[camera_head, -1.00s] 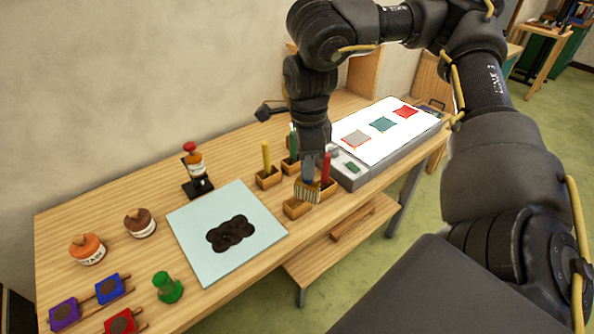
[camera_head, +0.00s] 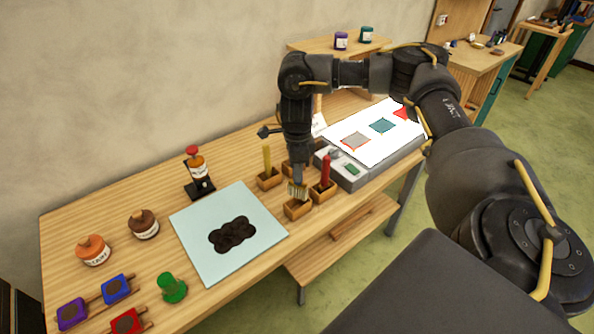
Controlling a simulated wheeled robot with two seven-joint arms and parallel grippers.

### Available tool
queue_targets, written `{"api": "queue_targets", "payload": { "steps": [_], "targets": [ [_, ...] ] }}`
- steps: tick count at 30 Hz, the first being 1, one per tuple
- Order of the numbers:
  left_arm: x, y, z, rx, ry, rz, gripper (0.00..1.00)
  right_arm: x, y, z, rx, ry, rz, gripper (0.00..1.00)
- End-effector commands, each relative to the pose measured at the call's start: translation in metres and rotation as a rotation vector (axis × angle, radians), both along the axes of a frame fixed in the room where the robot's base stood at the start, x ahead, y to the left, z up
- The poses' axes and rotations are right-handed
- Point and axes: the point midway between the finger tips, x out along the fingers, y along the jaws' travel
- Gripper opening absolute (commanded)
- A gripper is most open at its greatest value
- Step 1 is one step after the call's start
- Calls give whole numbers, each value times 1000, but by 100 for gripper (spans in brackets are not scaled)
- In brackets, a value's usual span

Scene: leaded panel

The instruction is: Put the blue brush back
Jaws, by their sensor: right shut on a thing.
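My right gripper (camera_head: 297,172) is shut on the blue brush, which hangs upright below it with its pale bristles (camera_head: 297,190) pointing down. The fingers hide most of the handle. The bristles are at the mouth of the front wooden holder (camera_head: 298,210); I cannot tell whether they are just above it or slightly inside. A red brush (camera_head: 325,170) stands in the holder (camera_head: 322,192) to the right. A yellow brush (camera_head: 267,158) stands in the holder (camera_head: 269,179) to the left. Another holder behind is partly hidden by my gripper. My left gripper is not in view.
A light blue sheet with a dark blotch (camera_head: 232,235) lies to the left. A light box (camera_head: 372,140) with coloured pieces is to the right. Jars (camera_head: 93,250), a green knobbed tool (camera_head: 172,288) and colour pads (camera_head: 116,289) are at the left. The wooden table's front edge is close to the holder.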

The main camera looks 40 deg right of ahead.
Motion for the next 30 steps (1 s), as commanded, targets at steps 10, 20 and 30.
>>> {"api": "queue_targets", "payload": {
  "steps": [10,20,30],
  "targets": [
    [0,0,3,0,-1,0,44,0,0,-12,0,-1,0,1],
    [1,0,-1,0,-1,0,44,0,0,-20,0,-1,0,1],
    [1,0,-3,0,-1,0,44,0,0,-24,0,-1,0,32]
  ]
}}
